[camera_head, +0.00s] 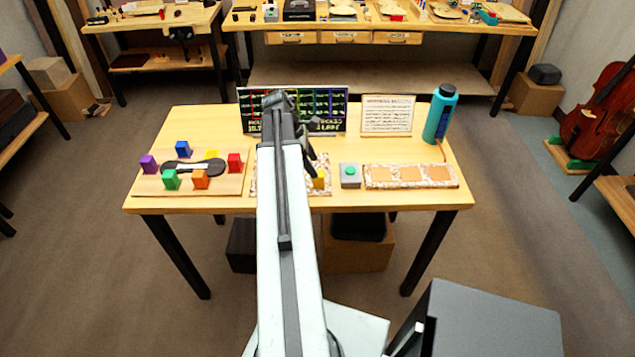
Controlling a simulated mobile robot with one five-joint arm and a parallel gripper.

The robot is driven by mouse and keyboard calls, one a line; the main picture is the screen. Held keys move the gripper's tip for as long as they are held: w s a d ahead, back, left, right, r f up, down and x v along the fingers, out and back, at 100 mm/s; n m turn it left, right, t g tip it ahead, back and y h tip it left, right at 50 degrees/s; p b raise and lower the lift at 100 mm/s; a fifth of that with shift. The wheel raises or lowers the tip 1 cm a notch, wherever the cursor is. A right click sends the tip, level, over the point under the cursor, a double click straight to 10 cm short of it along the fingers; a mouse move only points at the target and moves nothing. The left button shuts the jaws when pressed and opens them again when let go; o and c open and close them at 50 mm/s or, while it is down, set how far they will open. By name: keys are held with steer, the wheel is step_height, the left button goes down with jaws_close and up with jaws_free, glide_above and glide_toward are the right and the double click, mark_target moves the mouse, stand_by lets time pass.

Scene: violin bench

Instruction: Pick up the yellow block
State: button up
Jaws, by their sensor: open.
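A yellow block (319,182) shows just right of my arm, on a speckled mat (325,190) that my arm partly covers. Another yellow piece (211,154) shows at the back of the wooden board on the left, partly hidden by a dark violin-shaped piece. My gripper (311,163) is at the far end of my arm, dark and small in view, just above and left of the yellow block on the mat. It is open. My arm hides part of it, and I cannot tell whether it touches the block.
The left board (190,188) holds purple, blue, green, orange and red blocks around the violin-shaped piece (195,166). A grey box with a green button (350,171), an orange-squared tray (455,182), a teal bottle (440,112), a white card (388,115) and a dark sign (333,97) stand right and behind.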

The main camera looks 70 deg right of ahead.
mark_target(319, 178)
steer(key=b+x, duration=0.6)
steer(key=x, duration=0.1)
steer(key=shift+a+f+b, duration=0.2)
steer(key=shift+f+b, duration=0.1)
steer(key=shift+f, duration=0.1)
steer(key=shift+r, duration=0.2)
jaws_close()
steer(key=shift+r+p, duration=0.15)
steer(key=shift+p, duration=0.2)
